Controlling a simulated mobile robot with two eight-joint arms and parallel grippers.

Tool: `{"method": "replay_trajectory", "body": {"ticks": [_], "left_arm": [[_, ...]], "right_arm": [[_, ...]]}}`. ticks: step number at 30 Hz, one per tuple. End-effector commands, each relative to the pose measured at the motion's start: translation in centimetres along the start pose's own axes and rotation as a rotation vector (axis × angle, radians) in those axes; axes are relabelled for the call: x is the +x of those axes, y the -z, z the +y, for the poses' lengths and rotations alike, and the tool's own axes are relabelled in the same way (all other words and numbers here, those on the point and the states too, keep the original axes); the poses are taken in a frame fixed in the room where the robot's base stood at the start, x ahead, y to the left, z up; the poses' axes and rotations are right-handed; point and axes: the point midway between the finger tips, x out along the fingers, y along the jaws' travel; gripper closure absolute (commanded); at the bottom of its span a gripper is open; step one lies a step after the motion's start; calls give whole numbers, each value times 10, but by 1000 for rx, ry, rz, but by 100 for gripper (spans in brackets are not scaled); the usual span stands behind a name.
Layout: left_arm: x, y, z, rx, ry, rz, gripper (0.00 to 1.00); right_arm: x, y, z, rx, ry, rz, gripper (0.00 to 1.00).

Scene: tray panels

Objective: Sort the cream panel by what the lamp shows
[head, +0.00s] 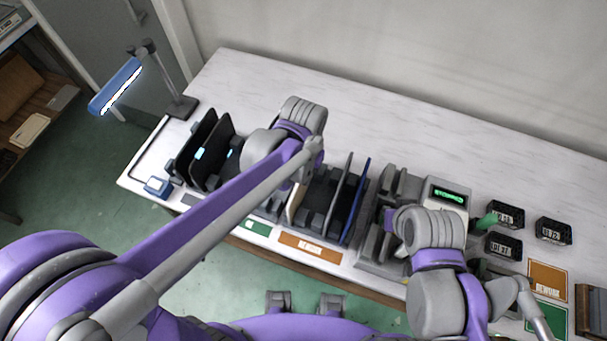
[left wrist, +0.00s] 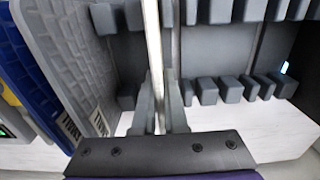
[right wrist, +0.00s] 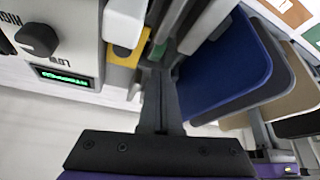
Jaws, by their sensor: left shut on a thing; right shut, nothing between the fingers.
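The cream panel (head: 294,202) stands among the rack slots, partly hidden under my left arm. In the left wrist view the cream panel (left wrist: 153,50) is edge-on, between rows of grey rack blocks. My left gripper (left wrist: 160,108) is shut on its edge. I cannot tell whether the panel is fully seated. It also shows as a tan face in the right wrist view (right wrist: 292,75). The lamp (head: 117,86), with a blue head and lit white strip, stands at the far left. My right gripper (right wrist: 163,85) is shut and empty beside the blue panel.
A blue panel (head: 356,202) and a dark panel (head: 338,196) stand right of the cream one. Black panels (head: 196,145) stand at the left. A device with a green display (head: 449,195) and small black boxes (head: 553,231) are at the right. The table's back is clear.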

Motion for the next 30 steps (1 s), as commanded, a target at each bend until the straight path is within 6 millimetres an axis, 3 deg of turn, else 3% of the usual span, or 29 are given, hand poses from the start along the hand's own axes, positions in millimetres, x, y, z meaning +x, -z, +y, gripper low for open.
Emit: {"method": "replay_trajectory", "body": {"ticks": [12,13,18,30], "left_arm": [[1,0,0,0,0,0,100],[1,0,0,0,0,0,87],[1,0,0,0,0,0,56],[-6,0,0,0,0,0,55]], "right_arm": [[1,-1,0,0,0,-1,100],[1,-1,0,0,0,-1,100],[1,-1,0,0,0,-1,100],[0,0,0,0,0,0,100]]}}
